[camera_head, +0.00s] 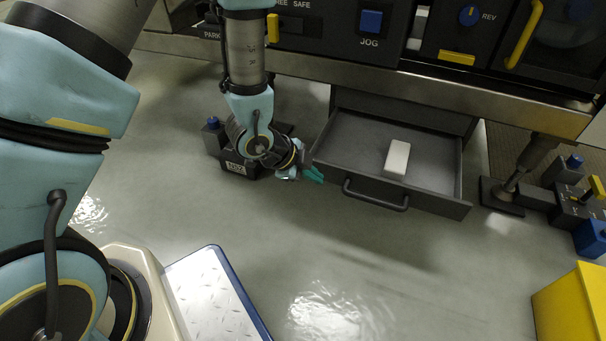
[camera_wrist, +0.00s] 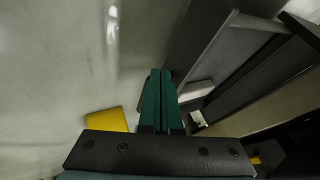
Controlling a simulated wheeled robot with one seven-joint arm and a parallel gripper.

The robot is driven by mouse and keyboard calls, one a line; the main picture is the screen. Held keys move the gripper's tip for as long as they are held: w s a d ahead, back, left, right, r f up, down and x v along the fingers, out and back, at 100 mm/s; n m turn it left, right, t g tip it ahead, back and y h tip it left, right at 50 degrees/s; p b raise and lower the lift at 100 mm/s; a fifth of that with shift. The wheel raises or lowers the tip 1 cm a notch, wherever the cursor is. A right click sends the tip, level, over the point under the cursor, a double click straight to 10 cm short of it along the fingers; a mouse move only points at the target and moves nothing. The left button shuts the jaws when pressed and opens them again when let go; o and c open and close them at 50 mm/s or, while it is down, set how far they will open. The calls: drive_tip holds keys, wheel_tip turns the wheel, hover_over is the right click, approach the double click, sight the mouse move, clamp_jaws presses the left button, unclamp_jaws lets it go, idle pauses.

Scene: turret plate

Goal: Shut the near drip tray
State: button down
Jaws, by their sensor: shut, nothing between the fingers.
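The near drip tray (camera_head: 440,203) is a dark grey drawer below the machine, pulled out, with a dark bar handle (camera_head: 376,197) on its front. A white block (camera_head: 397,157) lies inside it. My gripper (camera_head: 314,175) is at the left front corner of the tray, its green fingers shut and empty. I cannot tell whether they touch the tray. In the wrist view the shut fingers (camera_wrist: 160,84) point along the floor beside the tray (camera_wrist: 212,50), whose wall shows at the right.
The machine's front panel (camera_head: 340,30) with JOG and REV controls is above the tray. A support foot (camera_head: 503,195) and a block with a blue knob stand to its right. A yellow bin (camera_head: 572,310) stands at lower right. The floor (camera_head: 400,270) before the tray is clear.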

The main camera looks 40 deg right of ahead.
sight(333, 173)
drive_tip(key=shift+w+d+f+b, duration=0.15)
drive_tip(key=shift+w+d, duration=0.2)
drive_tip(key=shift+d, duration=0.3)
drive_tip(key=shift+w+d+f+b, duration=0.1)
drive_tip(key=shift+w+d+b, duration=0.2)
drive_tip(key=shift+d, duration=0.4)
drive_tip(key=shift+w+d+f+b, duration=0.15)
drive_tip(key=shift+w+d, duration=0.25)
drive_tip(key=shift+d, duration=0.25)
